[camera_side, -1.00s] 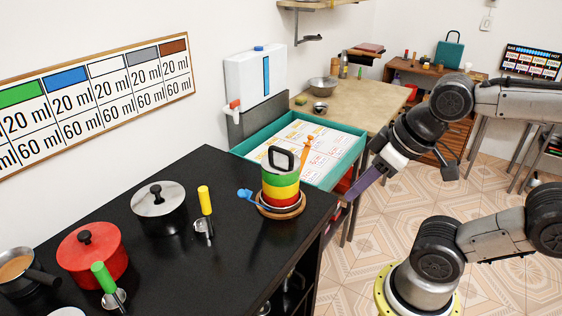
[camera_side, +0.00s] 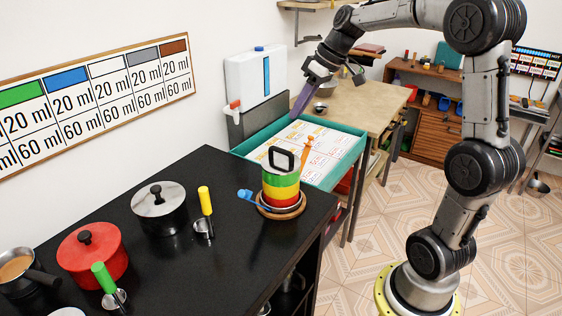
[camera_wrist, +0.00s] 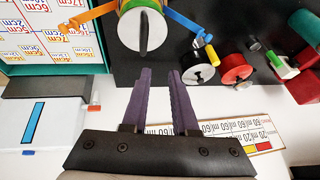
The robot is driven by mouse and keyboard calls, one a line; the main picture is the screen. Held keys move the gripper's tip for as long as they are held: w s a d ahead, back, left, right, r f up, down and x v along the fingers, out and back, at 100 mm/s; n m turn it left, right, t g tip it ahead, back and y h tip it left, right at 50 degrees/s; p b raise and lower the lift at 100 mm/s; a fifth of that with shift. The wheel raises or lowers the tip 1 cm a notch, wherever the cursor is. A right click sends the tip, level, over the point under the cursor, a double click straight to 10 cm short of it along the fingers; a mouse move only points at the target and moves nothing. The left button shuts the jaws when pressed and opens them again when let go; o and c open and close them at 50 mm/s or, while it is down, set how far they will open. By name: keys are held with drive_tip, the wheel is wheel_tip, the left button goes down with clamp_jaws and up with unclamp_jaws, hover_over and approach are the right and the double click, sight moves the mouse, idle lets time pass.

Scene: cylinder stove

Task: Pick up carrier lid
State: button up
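The carrier (camera_side: 281,191) is a round stack with green, yellow and red bands. It stands upright on a brown round base near the right end of the black counter. Its pale lid (camera_wrist: 131,36) is on top, with a black looped handle (camera_side: 271,156) standing up; the handle looks like a thin dark bar in the wrist view. A blue latch (camera_side: 245,194) and an orange latch (camera_side: 307,147) stick out from its sides. My gripper (camera_side: 296,117) has purple fingers and is above the teal tray, behind and higher than the carrier. In the wrist view my gripper (camera_wrist: 160,72) is open and empty.
A silver-lidded pot (camera_side: 158,213), a red pot (camera_side: 92,262) and yellow- and green-handled tools stand left on the black counter (camera_side: 225,265). The teal tray (camera_side: 340,180) holds labelled cards. A white tank (camera_side: 247,80) stands against the wall behind.

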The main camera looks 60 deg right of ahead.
sight(287, 151)
drive_tip(key=shift+m, duration=0.5)
drive_tip(key=f, duration=0.3)
drive_tip(key=w+d+f, duration=0.1)
drive_tip(key=f, duration=0.2)
drive_tip(key=w+f, duration=0.1)
drive_tip(key=f, duration=0.2)
drive_tip(key=shift+w+d+f, duration=0.25)
drive_tip(key=shift+d+f, duration=0.1)
drive_tip(key=shift+f, duration=0.05)
drive_tip(key=shift+s+x, duration=0.15)
drive_tip(key=shift+x, duration=1.2)
drive_tip(key=shift+s+x, duration=0.2)
drive_tip(key=shift+x, duration=1.15)
drive_tip(key=shift+a+f, duration=0.1)
drive_tip(key=shift+f, duration=0.05)
clamp_jaws()
